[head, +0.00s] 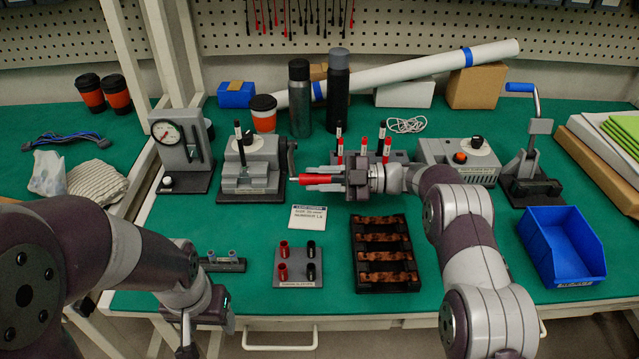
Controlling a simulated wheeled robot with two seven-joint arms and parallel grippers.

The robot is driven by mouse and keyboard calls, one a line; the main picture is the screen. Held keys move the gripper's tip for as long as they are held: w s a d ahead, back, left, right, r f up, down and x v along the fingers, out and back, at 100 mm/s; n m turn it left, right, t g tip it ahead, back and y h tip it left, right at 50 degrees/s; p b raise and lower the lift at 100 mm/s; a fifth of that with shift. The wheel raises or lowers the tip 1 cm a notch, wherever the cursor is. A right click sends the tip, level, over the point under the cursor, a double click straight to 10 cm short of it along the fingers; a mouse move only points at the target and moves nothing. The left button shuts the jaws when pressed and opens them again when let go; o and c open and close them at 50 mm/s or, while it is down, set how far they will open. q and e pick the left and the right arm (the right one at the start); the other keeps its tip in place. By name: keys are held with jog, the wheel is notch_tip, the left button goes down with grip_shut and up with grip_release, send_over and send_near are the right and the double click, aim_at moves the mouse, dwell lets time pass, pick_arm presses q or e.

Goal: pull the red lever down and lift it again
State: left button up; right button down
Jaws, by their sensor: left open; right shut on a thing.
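The red lever (318,180) shows as a red grip lying roughly level, its free end towards the left, in the middle of the bench. My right gripper (352,180) is at its right end and is shut on it; the fingers hide that end. A grey clamp-like fixture (250,172) with a black knob stands just left of the lever. Whether the lever joins this fixture cannot be told. My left gripper (198,318) is low at the bench's front edge, far from the lever; it is open, its fingers partly hidden.
A rack with red and black probes (364,155) stands right behind my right gripper. A black tray (388,285) of copper busbars, a plate with red and black sleeves (299,265) and a white card (308,217) lie in front. A blue bin (562,245) stands right.

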jog(key=shift+s+f+b, duration=0.25)
jog(key=shift+f+b, duration=0.3)
jog(key=shift+f, duration=0.7)
jog(key=c, duration=0.9)
grip_release()
jog(key=shift+o, duration=0.2)
jog(key=shift+d, duration=0.1)
jog(key=d, duration=1.2)
jog(key=shift+d, duration=0.35)
